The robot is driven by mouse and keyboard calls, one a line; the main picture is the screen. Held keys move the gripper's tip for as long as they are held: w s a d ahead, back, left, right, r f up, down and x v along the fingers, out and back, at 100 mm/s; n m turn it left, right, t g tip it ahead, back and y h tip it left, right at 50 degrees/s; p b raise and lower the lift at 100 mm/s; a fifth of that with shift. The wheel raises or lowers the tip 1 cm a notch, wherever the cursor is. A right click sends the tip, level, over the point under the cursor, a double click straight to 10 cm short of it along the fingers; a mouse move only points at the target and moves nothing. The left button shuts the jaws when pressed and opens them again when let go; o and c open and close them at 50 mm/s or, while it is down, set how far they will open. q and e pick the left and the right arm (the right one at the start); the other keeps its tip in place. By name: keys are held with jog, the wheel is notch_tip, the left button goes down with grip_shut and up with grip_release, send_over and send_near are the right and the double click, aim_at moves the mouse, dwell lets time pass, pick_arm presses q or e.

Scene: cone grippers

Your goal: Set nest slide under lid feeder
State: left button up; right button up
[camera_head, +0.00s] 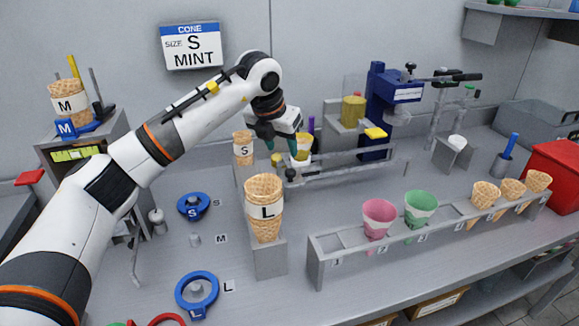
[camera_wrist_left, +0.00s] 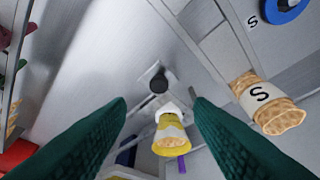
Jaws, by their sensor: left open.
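The nest slide (camera_head: 301,155) sits on the rails at the back middle, a white nest holding a yellow-banded cone, with a black knob (camera_head: 290,174) at its front. The knob also shows in the left wrist view (camera_wrist_left: 158,84), beyond my fingertips. My left gripper (camera_head: 281,150) is open and empty, its teal fingers just above and beside the knob and nest. What looks like the lid feeder (camera_head: 352,110), a grey stand with a yellow cylinder, stands behind the rails, right of the nest. My right gripper is not in view.
A cone marked S (camera_head: 243,150) stands left of the nest, and a large L cone (camera_head: 264,205) stands in front. A blue press (camera_head: 385,90) stands at the back right. A rack (camera_head: 345,262) with cups and cones fills the front right. Blue rings (camera_head: 194,206) lie left.

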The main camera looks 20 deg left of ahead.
aim_at(290, 171)
pick_arm(q)
jog(key=p+x, duration=0.1)
jog(key=x, duration=0.8)
jog(key=shift+d+f, duration=0.1)
jog(key=shift+f, duration=0.1)
jog(key=shift+c, duration=0.6)
grip_shut()
